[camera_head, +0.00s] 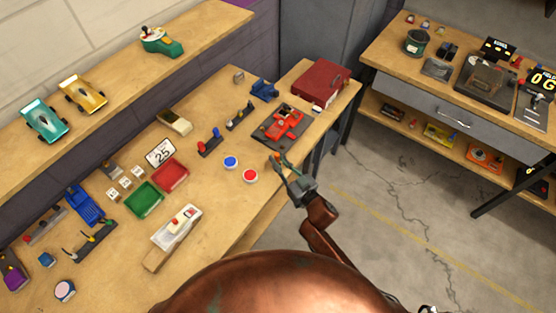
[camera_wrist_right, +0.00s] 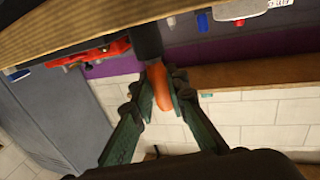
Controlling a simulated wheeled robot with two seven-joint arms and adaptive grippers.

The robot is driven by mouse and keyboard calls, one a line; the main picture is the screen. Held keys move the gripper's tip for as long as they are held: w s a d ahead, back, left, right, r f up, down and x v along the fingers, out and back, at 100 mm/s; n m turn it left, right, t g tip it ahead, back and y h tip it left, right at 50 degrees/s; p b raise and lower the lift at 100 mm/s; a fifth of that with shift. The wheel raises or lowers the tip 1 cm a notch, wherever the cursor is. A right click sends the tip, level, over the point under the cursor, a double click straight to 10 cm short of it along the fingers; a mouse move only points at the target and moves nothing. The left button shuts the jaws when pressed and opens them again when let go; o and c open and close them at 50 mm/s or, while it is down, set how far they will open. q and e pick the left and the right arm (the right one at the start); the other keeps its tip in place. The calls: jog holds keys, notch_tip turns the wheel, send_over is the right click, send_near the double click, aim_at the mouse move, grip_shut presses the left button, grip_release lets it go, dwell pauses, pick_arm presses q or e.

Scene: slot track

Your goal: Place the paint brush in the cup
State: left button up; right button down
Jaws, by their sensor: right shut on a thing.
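My right gripper (camera_head: 283,165) is beside the front edge of the long workbench, near the red car on its dark base. In the right wrist view its two green fingers (camera_wrist_right: 160,95) are shut on an orange, rounded piece (camera_wrist_right: 161,86), seemingly the paint brush's handle. The brush's other end cannot be made out. A dark upright shape shows just beyond the orange piece, and I cannot tell whether they touch. A dark, round, cup-like container (camera_head: 417,43) stands on the right-hand table, well apart from the gripper; I cannot tell whether it is the cup. My left gripper is not in view.
The workbench (camera_head: 215,235) holds a red box (camera_head: 319,82), a red car (camera_head: 285,122), red and green trays, and blue and red discs (camera_head: 250,176). The right table (camera_head: 385,50) has a drawer and a lower shelf. Open concrete floor (camera_head: 400,215) lies between them.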

jog(key=shift+f, duration=0.25)
jog(key=c, duration=1.9)
grip_release()
jog(key=shift+r, duration=0.1)
